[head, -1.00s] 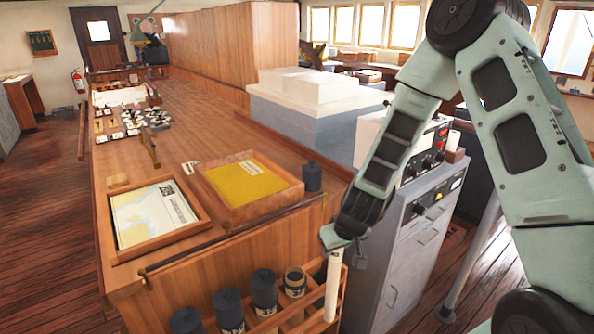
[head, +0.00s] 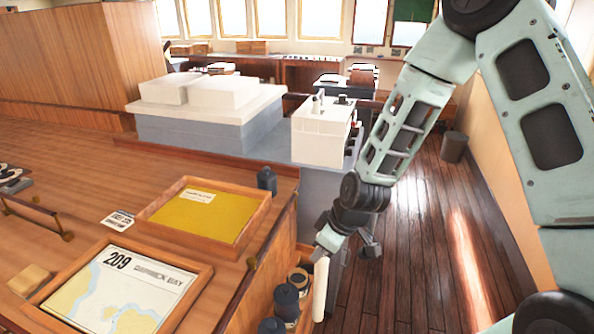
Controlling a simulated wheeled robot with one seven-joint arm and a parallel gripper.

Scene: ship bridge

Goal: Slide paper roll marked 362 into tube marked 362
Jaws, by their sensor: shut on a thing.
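My gripper (head: 330,244) is shut on the upper end of a white paper roll (head: 320,290), which hangs upright below it. No number on the roll is readable. The roll is just right of a row of dark tubes beside the wooden counter. One tube looks open at the top (head: 299,278). Tubes with dark caps stand nearer (head: 286,302). I cannot read the tube markings, and the lower part of the row is out of frame. Another dark capped tube (head: 267,180) stands at the counter's back right corner.
The counter holds a framed chart marked 209 (head: 120,290) and a tray with a yellow sheet (head: 205,214). A white instrument box (head: 322,135) stands behind my gripper. Open plank floor (head: 425,240) lies to the right.

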